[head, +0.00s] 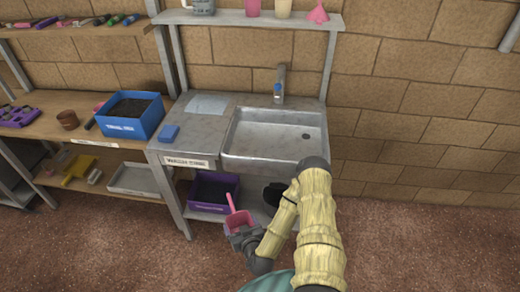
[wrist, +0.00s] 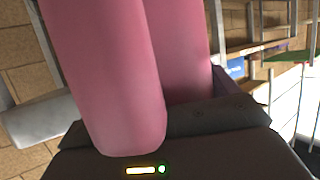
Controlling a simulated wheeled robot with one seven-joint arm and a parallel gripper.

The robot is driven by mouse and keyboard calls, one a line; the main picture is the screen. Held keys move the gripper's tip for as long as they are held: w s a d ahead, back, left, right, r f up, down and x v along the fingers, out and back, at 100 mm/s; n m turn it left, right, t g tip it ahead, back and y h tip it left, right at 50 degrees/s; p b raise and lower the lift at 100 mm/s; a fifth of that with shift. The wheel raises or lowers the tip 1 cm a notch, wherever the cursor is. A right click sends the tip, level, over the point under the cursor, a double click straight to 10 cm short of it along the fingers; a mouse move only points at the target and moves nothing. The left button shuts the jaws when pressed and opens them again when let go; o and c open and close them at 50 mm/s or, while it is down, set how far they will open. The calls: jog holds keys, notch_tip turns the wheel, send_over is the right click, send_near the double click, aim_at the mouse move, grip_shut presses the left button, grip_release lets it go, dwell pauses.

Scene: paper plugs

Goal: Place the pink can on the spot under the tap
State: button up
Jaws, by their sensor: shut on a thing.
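The pink can (head: 238,219) is in my gripper (head: 243,237), in front of the bench and low, below the level of the sink. A thin pink part sticks up from it. In the wrist view the pink can (wrist: 110,70) fills much of the picture as two pink rounded lengths close to the jaws; the fingertips are not clear there. The tap (head: 280,84) is grey with a blue part and stands behind the sink (head: 232,152). The sink under it is empty, with a dark drain. The can is apart from the sink, nearer to me and lower left.
A blue block (head: 169,133) and a pale sheet (head: 206,104) lie on the worktop left of the sink. A purple crate (head: 213,209) sits on the lower shelf behind the can. A blue box (head: 130,117) stands on the left bench. Cups and a pink funnel (head: 318,13) stand above.

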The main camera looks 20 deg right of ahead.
jog(key=shift+a, duration=0.35)
jog(key=shift+r, duration=0.1)
